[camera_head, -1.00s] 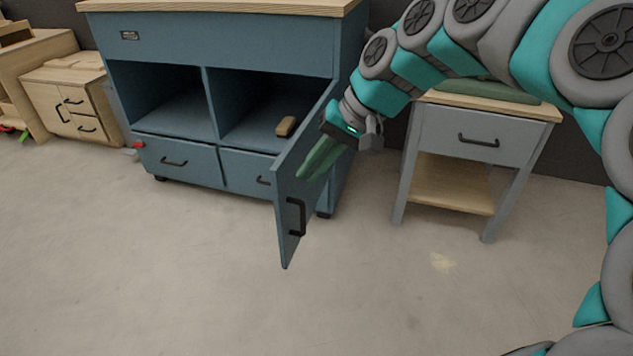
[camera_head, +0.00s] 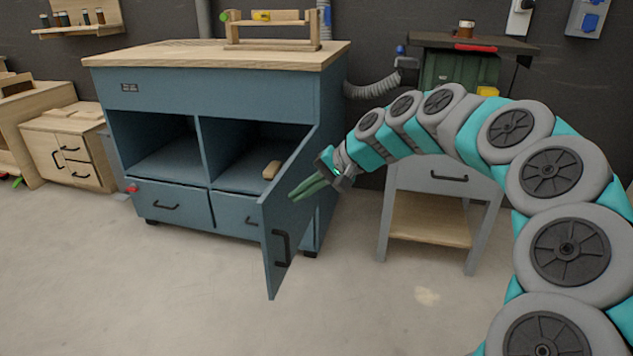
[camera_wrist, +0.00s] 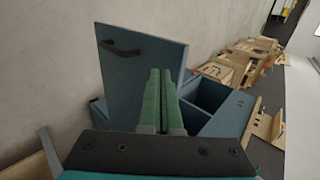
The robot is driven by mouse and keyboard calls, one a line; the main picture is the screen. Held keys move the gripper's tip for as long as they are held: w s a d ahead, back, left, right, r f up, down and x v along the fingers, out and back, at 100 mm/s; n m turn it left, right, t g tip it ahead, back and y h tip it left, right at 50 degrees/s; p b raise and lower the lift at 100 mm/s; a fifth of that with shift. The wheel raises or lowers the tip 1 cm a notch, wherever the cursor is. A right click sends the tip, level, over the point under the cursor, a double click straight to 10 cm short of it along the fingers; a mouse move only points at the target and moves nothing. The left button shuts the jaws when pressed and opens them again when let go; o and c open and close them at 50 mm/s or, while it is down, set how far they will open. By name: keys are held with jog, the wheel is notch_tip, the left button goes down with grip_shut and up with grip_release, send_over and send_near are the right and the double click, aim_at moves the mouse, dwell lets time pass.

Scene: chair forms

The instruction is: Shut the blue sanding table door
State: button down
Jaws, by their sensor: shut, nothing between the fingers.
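The blue sanding table (camera_head: 222,95) stands against the back wall with a pale wood top. Its blue door (camera_head: 288,215) is hinged at the cabinet's right side and stands wide open toward me, with a black handle (camera_head: 281,249) low on it. My gripper (camera_head: 306,189) is shut and empty, with green fingers together at the door's right-hand face, near its upper part. In the wrist view the fingers (camera_wrist: 160,95) point at the door (camera_wrist: 140,75), overlapping its edge; I cannot tell whether they touch it.
A grey side table (camera_head: 432,215) stands to the right, behind my arm. A wooden cabinet (camera_head: 65,150) stands at the left. The floor in front is clear.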

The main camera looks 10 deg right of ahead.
aim_at(267, 201)
jog(key=a, duration=0.2)
jog(key=w+a+f, duration=0.1)
jog(key=shift+w+a, duration=0.1)
jog(key=shift+a, duration=0.2)
jog(key=shift+w+a, duration=0.25)
jog(key=shift+a, duration=0.3)
